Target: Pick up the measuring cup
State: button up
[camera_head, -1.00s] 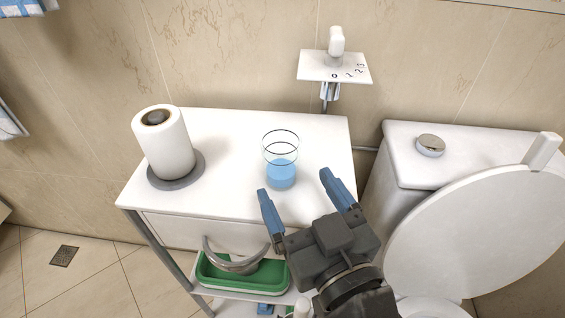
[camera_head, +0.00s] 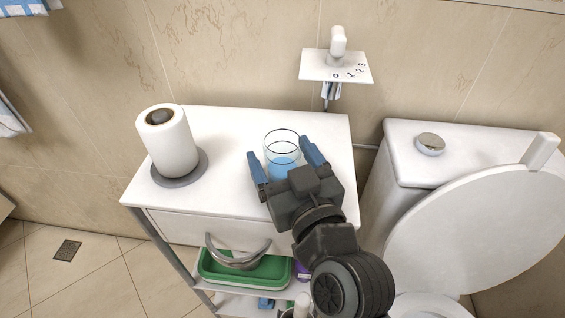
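The measuring cup (camera_head: 282,147) is a clear glass with a dark rim and blue liquid in its lower part. It stands upright on the white vanity top (camera_head: 225,130). My gripper (camera_head: 283,152) is open, with its two blue fingers on the left and right sides of the cup. The palm is on the near side and hides the cup's lower front. I cannot tell whether either finger touches the glass.
A paper towel roll (camera_head: 170,142) on a grey base stands at the left of the top. A toilet (camera_head: 475,235) with raised lid is at the right. A wall shelf (camera_head: 318,66) is behind. A green tray (camera_head: 235,272) sits below.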

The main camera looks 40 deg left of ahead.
aim_at(291, 154)
jog(key=c, duration=1)
jog(key=shift+o, duration=0.2)
jog(key=shift+r, duration=0.1)
jog(key=shift+r+p, duration=0.4)
jog(key=shift+r, duration=1.35)
jog(key=shift+d+r, duration=0.2)
jog(key=shift+r, duration=0.15)
jog(key=s+d+r, duration=0.3)
jog(key=d+r, duration=0.3)
jog(key=d, duration=0.4)
jog(key=shift+d+r, duration=0.25)
jog(key=shift+d, duration=0.05)
